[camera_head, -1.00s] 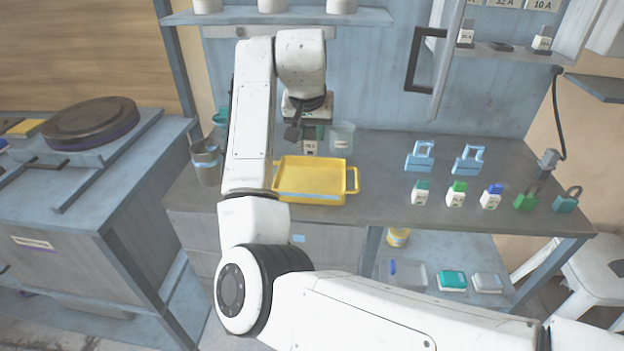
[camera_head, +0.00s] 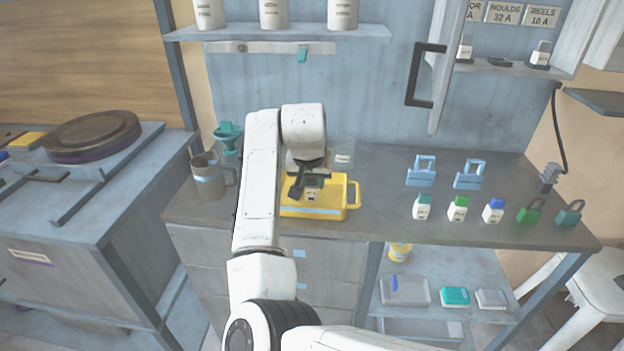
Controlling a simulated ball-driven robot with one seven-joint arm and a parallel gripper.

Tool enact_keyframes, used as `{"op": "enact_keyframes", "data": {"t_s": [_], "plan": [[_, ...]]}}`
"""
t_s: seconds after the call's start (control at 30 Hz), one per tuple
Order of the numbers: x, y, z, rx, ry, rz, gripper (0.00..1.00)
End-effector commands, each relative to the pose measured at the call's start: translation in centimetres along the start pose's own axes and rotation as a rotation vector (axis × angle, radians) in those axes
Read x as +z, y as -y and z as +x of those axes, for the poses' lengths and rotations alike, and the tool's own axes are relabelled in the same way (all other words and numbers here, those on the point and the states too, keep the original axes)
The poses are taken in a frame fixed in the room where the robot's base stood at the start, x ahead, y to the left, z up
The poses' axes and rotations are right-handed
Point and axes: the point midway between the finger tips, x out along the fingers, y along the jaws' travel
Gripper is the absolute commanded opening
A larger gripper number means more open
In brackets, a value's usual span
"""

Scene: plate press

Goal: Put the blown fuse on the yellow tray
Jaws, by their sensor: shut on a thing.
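The yellow tray (camera_head: 352,196) lies on the workbench, with a handle on its right side; my arm and gripper cover part of it. My gripper (camera_head: 312,187) is over the tray, pointing down, and is shut on a small whitish block with dark marks, which I take to be the fuse (camera_head: 312,196). I cannot tell whether the block touches the tray floor. Three similar white blocks stand on the bench to the right, with a teal top (camera_head: 423,207), a green top (camera_head: 457,208) and a blue top (camera_head: 493,210).
A grey jug (camera_head: 207,178) and a teal funnel-like thing (camera_head: 228,137) stand left of the tray. A clear container (camera_head: 343,153) is behind it. Light blue padlock-like pieces (camera_head: 421,171) and green padlocks (camera_head: 530,211) are at the right. An open cabinet door (camera_head: 446,70) hangs above.

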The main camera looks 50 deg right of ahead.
Motion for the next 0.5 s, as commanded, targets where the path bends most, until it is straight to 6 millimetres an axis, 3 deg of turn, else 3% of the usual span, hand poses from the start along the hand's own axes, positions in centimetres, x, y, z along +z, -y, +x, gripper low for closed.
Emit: {"op": "enact_keyframes", "data": {"t_s": [0.07,0.1,0.37,0.5], "plan": [[0.06,-0.02,0.14,0.0,0.0,0.0,0.0],[0.1,-0.01,0.19,0.0,0.0,0.0,0.34],[0.08,-0.01,0.17,0.0,0.0,0.0,0.59],[0.08,-0.01,0.16,0.0,0.0,0.0,0.59]]}}
